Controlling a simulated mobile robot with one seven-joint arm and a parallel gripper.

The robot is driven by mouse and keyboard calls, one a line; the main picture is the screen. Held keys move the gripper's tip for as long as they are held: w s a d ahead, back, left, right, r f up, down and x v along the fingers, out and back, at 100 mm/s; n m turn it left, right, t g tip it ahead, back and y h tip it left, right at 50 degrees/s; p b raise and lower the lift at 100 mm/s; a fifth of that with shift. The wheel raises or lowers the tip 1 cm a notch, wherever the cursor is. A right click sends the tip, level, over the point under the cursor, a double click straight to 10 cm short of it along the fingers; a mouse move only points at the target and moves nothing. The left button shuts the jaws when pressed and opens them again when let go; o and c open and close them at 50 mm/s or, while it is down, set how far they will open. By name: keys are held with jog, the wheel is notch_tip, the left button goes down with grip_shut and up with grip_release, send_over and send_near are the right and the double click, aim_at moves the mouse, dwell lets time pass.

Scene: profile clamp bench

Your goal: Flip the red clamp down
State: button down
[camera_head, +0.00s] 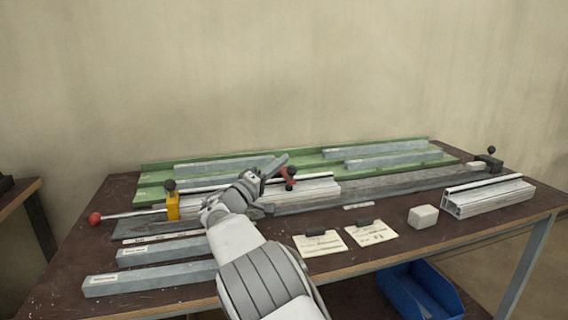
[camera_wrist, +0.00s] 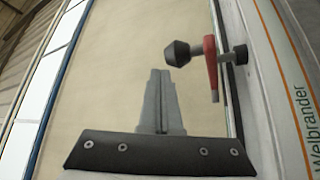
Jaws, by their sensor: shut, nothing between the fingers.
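The red clamp (camera_head: 287,178) stands on the aluminium profile (camera_head: 318,189) near the middle of the bench, with a black knob beside its red part. In the wrist view the red clamp (camera_wrist: 210,66) is at the upper right, its red lever seen edge-on between a black knob (camera_wrist: 177,53) and a smaller dark end. My gripper (camera_head: 284,158) is shut and empty, just left of and above the red clamp in the head view. In the wrist view my gripper (camera_wrist: 160,74) points up the picture, left of the clamp, with a visible gap. My arm hides part of the profile.
A yellow clamp (camera_head: 173,206) with a long rod and red ball (camera_head: 95,218) is at the left. A dark clamp (camera_head: 489,162) is at the far right. Green rails (camera_head: 150,190) with grey bars lie behind. A white block (camera_head: 423,216) and paper cards (camera_head: 371,234) lie in front.

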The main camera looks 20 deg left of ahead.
dwell(0.5)
jog(key=s+a+p, duration=0.1)
jog(key=s+a, duration=0.2)
jog(key=s, duration=0.4)
jog(key=s+a+p, duration=0.2)
jog(key=s+a, duration=0.1)
jog(key=s, duration=0.3)
jog(key=shift+s+f, duration=0.35)
jog(key=shift+f, duration=0.1)
